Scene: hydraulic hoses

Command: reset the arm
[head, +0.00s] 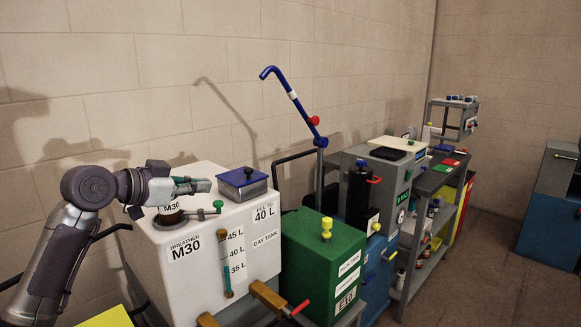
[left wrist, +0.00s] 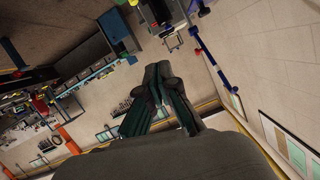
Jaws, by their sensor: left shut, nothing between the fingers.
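My left arm (head: 52,250) comes in from the left in the head view. Its gripper (head: 203,185) points right, above the white day tank (head: 205,247), close to the wall side. The fingers are shut with nothing between them. In the left wrist view the shut gripper (left wrist: 158,75) shows dark fingertips together, with no object in them. My right gripper is not in view.
A blue-lidded box (head: 242,183) sits on the tank beside the gripper. A green tank (head: 322,262) stands to its right. A tall blue bent pipe (head: 290,92) rises behind. Grey shelving (head: 425,240) lies farther right; open floor (head: 490,270) is beyond.

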